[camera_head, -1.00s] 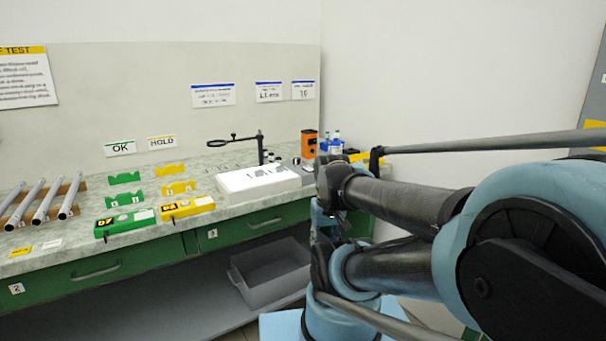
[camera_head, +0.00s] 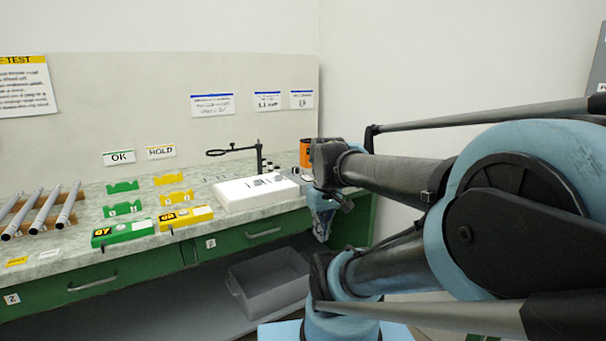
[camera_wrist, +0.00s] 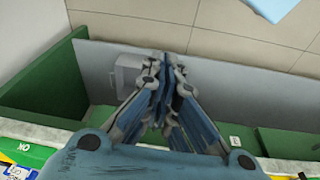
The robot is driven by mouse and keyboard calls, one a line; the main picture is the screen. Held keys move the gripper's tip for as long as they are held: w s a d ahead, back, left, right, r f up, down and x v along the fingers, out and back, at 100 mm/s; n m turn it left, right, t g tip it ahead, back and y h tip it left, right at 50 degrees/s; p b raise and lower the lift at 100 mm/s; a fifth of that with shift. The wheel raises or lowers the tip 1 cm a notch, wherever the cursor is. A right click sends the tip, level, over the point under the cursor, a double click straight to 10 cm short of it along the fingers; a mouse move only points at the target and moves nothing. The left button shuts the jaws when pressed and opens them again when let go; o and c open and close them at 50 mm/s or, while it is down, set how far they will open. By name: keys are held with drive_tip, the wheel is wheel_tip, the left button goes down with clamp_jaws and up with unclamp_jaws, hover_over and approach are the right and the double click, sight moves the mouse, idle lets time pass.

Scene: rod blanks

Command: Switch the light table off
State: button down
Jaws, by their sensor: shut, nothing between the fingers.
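The light table (camera_head: 240,200) is a low white box on the bench, right of the yellow tray. Its top looks bright white, with several small dark items on it. I cannot make out its switch. My gripper (camera_head: 321,238) hangs pointing down at the bench's front edge, to the right of the light table and apart from it. In the wrist view my gripper (camera_wrist: 165,62) has its blue fingers drawn together, with nothing between them. The light table cannot be made out in the wrist view.
A black stand (camera_head: 258,158) with a ring arm rises behind the light table. An orange container (camera_head: 305,152) stands near my arm. Green (camera_head: 122,232) and yellow (camera_head: 186,217) trays lie left. A grey bin (camera_head: 268,283) sits on the shelf below; it also shows in the wrist view (camera_wrist: 126,78).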

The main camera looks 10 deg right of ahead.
drive_tip(key=w+r+n, duration=1)
drive_tip(key=w+r, duration=0.4)
drive_tip(key=w, duration=0.2)
wheel_tip(320, 180, up, 7)
drive_tip(key=n+g, duration=0.1)
drive_tip(key=n, duration=0.8)
hover_over(303, 179)
drive_tip(key=s, duration=0.2)
drive_tip(key=shift+d+f+y, duration=0.1)
drive_tip(key=shift+d+y, duration=0.05)
drive_tip(key=shift+y, duration=0.15)
drive_tip(key=shift+f, duration=0.1)
drive_tip(key=f, duration=0.4)
drive_tip(key=w+f, duration=0.1)
drive_tip(key=f, duration=0.8)
drive_tip(key=shift+w+a+f, duration=0.2)
drive_tip(key=shift+a+f, duration=0.15)
drive_tip(key=shift+w+d+f, duration=0.1)
drive_tip(key=shift+d, duration=0.1)
